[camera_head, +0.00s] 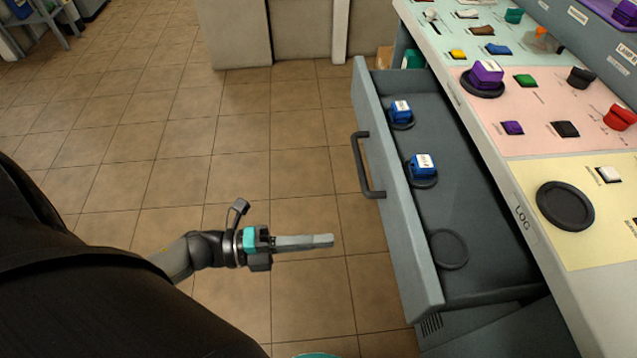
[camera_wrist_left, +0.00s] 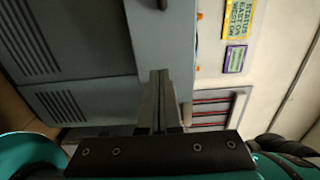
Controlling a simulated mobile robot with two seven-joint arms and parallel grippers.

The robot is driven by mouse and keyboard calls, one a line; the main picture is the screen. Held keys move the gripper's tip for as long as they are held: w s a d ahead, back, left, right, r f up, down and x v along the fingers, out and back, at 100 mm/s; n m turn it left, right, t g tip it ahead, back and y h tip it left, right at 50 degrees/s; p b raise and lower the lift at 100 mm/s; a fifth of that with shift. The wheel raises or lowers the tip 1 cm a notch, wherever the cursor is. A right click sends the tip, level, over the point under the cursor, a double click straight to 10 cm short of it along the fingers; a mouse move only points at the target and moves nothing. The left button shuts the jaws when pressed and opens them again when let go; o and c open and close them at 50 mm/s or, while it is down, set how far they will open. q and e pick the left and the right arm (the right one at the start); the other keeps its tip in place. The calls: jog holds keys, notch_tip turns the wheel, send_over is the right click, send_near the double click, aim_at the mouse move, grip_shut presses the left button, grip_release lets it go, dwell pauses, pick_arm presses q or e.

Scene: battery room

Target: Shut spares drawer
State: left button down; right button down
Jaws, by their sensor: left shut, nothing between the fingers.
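The spares drawer (camera_head: 388,210) is grey and stands pulled out to the left of the console in the head view. Its dark bar handle (camera_head: 366,166) is on its front face. Inside are two blue blocks (camera_head: 401,110) (camera_head: 422,164) on black round bases, and an empty dark ring (camera_head: 449,248). My left gripper (camera_head: 331,241) is shut and empty. It is left of the drawer front, nearer to me than the handle, with a gap between. In the left wrist view the closed fingers (camera_wrist_left: 158,75) show against grey panels. My right gripper is out of view.
The console top (camera_head: 505,185) right of the drawer carries coloured sections with small blocks, a purple block (camera_head: 487,73) and a black disc (camera_head: 565,205). Tiled floor (camera_head: 240,130) left of the drawer is clear. A pale cabinet (camera_head: 234,35) stands at the back.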

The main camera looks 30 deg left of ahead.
aim_at(394, 235)
pick_arm(q)
jog(key=x, duration=0.9)
jog(key=shift+w+d+b, duration=0.2)
jog(key=shift+d+b, duration=0.05)
jog(key=shift+b, duration=0.1)
jog(key=shift+w+d, duration=0.25)
jog(key=shift+d, duration=0.1)
jog(key=shift+d, duration=0.1)
